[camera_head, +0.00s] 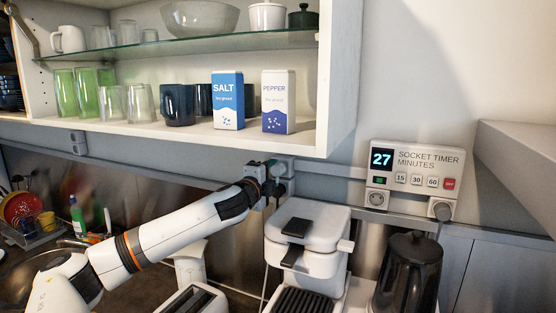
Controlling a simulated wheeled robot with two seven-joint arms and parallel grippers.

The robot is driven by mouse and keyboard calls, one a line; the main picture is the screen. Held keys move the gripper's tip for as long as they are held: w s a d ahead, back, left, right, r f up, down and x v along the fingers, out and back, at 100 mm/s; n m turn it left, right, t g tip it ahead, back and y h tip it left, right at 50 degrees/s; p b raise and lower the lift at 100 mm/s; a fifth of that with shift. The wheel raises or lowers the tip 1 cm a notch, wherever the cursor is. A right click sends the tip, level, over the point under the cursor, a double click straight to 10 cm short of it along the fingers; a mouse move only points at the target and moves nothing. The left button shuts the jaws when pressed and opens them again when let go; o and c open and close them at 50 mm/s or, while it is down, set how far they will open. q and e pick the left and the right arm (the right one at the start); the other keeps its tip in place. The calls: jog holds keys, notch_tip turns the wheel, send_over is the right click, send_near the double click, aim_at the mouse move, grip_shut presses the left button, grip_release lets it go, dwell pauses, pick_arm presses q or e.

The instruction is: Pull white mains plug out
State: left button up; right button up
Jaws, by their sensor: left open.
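My left arm reaches in from the lower left. Its dark left gripper (279,184) is open at a small grey socket box (284,163) on the wall rail, behind the coffee machine. The gripper covers much of the box's front. I cannot make out the white mains plug clearly; the gripper may hide it. My right gripper is not in view.
A coffee machine (309,236) stands close to the right of the gripper. The cabinet (339,80) hangs above.

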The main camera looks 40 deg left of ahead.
aim_at(276, 173)
pick_arm(q)
jog(key=shift+p+x, duration=0.45)
jog(key=shift+x, duration=0.6)
jog(key=shift+w+a, duration=0.15)
jog(key=shift+w, duration=0.55)
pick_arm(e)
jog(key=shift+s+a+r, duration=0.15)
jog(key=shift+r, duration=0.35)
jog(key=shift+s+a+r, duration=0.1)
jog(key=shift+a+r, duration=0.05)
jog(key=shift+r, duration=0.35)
pick_arm(q)
jog(key=shift+s, duration=0.1)
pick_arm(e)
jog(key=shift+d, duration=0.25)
pick_arm(q)
grip_shut()
jog(key=shift+s+f, duration=0.1)
jog(key=shift+f, duration=0.1)
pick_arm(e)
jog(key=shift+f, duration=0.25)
